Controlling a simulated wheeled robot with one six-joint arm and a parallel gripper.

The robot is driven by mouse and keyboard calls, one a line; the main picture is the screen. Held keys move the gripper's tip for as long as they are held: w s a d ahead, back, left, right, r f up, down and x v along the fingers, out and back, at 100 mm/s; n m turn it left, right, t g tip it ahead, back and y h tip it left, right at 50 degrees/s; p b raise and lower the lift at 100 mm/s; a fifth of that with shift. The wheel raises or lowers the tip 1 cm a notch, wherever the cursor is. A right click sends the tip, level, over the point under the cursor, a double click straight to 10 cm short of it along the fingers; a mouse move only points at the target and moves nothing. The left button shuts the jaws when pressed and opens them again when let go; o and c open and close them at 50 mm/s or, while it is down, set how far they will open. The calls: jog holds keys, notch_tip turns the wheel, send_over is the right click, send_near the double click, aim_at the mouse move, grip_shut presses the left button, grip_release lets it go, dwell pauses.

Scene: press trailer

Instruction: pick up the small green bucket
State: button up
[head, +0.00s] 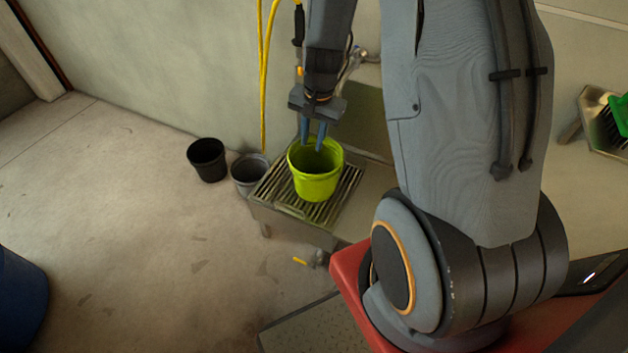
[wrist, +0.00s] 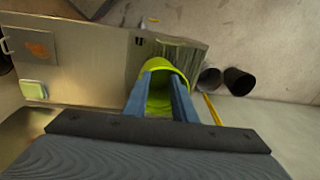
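The small green bucket (head: 315,185) is lime-coloured and stands upright on a slatted metal grate. My gripper (head: 313,147) points down at the bucket's mouth, its two blue fingers apart with nothing held. In the head view the fingertips overlap the far part of the rim; I cannot tell whether they are above the rim or inside it. In the wrist view the bucket (wrist: 160,103) shows between and beyond the open fingers (wrist: 161,76), which hide parts of its sides.
The grate (head: 346,190) tops a low metal basin against the wall. A grey bucket (head: 246,183) and a black bucket (head: 207,165) stand on the floor to its left. A yellow hose (head: 263,90) hangs behind. The floor at left is mostly clear, with a blue container (head: 18,300) at the edge.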

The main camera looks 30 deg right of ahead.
aim_at(328, 183)
jog(key=w+d+f+m+b, duration=0.1)
jog(key=d+f+m+b, duration=0.1)
jog(key=f, duration=0.5)
jog(key=w+d+f+m+b, duration=0.2)
jog(key=d+f+m, duration=0.1)
jog(key=f, duration=0.5)
jog(key=w+d+f+m+b, duration=0.2)
jog(key=d+f, duration=0.2)
jog(key=f, duration=0.8)
jog(key=f+b, duration=0.1)
jog(key=f, duration=0.1)
jog(key=shift+w+f, duration=0.35)
grip_shut()
